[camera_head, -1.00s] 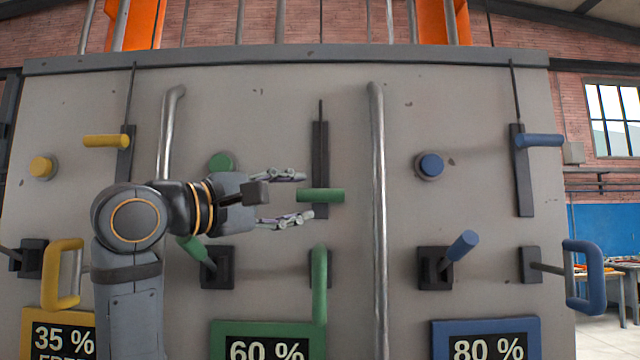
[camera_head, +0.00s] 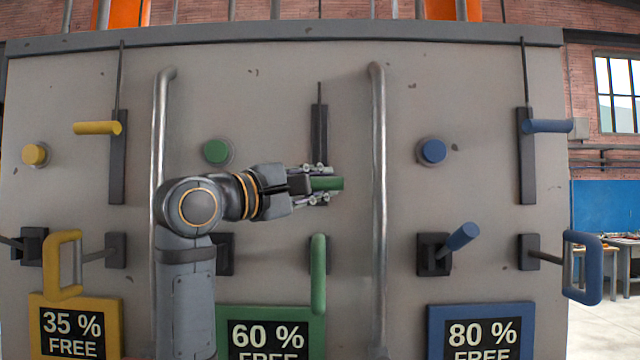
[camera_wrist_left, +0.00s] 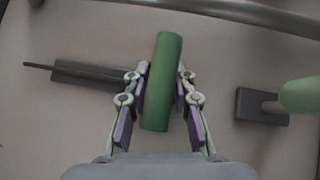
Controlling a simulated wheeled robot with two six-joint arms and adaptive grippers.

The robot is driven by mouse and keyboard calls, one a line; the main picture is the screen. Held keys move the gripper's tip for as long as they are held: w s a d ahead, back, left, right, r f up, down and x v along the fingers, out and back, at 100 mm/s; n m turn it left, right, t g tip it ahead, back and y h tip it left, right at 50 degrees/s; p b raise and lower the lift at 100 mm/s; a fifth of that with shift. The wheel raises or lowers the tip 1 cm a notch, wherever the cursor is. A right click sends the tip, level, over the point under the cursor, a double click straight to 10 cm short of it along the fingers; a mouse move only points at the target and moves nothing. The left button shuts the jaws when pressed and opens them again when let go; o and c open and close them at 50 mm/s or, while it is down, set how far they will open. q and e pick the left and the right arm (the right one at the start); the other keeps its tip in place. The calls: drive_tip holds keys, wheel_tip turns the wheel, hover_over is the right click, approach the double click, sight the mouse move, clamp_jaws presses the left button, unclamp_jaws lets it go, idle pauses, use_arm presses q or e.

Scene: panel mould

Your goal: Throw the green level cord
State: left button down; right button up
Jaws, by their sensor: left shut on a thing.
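The green level cord hangs in a dark vertical slot plate (camera_head: 319,125) in the middle of the panel, with a thin cord above it. Its green bar handle (camera_head: 327,184) sticks out across the front. My left gripper (camera_head: 318,184) is shut on this green handle, one finger above and one below it. In the left wrist view the green handle (camera_wrist_left: 162,85) lies between the two fingers (camera_wrist_left: 160,92), and the slot plate (camera_wrist_left: 95,77) shows behind. My right gripper is in neither view.
A green round knob (camera_head: 217,151) and a green lever (camera_head: 318,272) are near my left arm. Vertical metal pipes (camera_head: 378,200) flank the middle section. Yellow controls (camera_head: 97,128) are at left, blue ones (camera_head: 547,126) at right. A green-framed "60 % FREE" sign (camera_head: 268,312) is below.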

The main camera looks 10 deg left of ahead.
use_arm(q)
drive_tip(key=shift+f, duration=0.1)
idle(0.3)
wheel_tip(320, 180, up, 11)
drive_tip(key=p, duration=0.6)
drive_tip(key=shift+f, duration=0.15)
drive_tip(key=c, duration=1.1)
unclamp_jaws()
drive_tip(key=shift+s, duration=0.1)
